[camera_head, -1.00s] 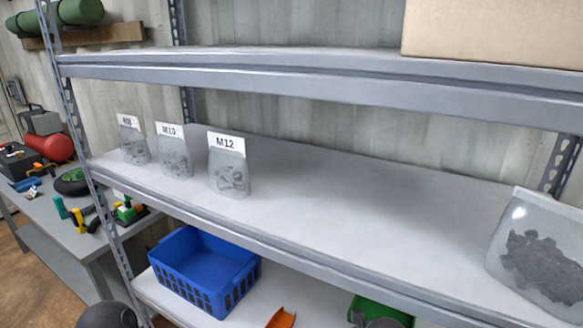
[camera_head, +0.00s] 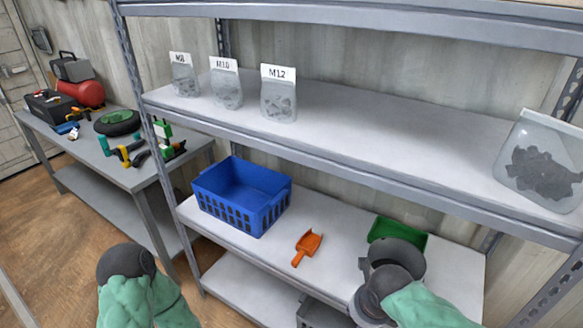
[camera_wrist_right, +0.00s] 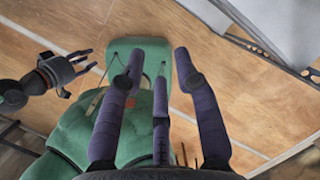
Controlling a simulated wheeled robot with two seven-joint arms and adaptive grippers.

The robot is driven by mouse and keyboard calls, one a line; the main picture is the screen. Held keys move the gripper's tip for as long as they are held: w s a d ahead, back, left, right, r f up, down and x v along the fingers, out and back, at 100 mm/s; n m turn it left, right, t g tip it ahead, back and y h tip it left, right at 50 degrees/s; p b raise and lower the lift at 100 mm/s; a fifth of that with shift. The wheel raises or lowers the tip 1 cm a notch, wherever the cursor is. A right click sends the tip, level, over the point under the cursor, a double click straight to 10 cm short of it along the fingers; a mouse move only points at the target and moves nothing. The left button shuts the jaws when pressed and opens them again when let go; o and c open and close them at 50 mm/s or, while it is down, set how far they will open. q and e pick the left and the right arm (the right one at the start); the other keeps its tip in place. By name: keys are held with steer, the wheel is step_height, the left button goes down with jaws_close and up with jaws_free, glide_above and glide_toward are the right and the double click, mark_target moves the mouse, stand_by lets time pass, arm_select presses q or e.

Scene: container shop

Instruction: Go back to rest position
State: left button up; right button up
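My right gripper (camera_wrist_right: 157,72) fills the middle of the right wrist view. Its dark fingers are spread apart with nothing between them, above the wooden floor and part of my own green-covered body. My left gripper (camera_wrist_right: 80,72) shows at the left of that view, small, with its fingers apart and empty. In the head view only parts of my two arms with green sleeves show at the bottom left and bottom right; the gripper fingers are not visible there.
A metal shelf (camera_head: 340,150) holds bags labelled M8 (camera_head: 184,80), M10 (camera_head: 226,90) and M12 (camera_head: 278,101), and a larger bag (camera_head: 541,165). Below are a blue basket (camera_head: 243,195), an orange scoop (camera_head: 307,246) and a green bin (camera_head: 385,229). A workbench (camera_head: 90,150) stands left.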

steer(key=s+a+f+n+g+y, duration=0.1)
steer(key=a+f+n+g+y, duration=0.2)
steer(key=f+n, duration=1.4)
steer(key=s+a+f+n, duration=0.1)
steer(key=s+f+n, duration=0.4)
steer(key=f, duration=0.3)
steer(key=s+a+f+n, duration=0.1)
steer(key=s+f+n, duration=0.3)
steer(key=f, duration=0.4)
steer(key=shift+n+y, duration=0.3)
steer(key=shift+n, duration=0.2)
steer(key=r+p, duration=0.2)
steer(key=r, duration=0.1)
steer(key=w+a+r+p, duration=0.1)
steer(key=p, duration=0.1)
steer(key=shift+r, duration=0.35)
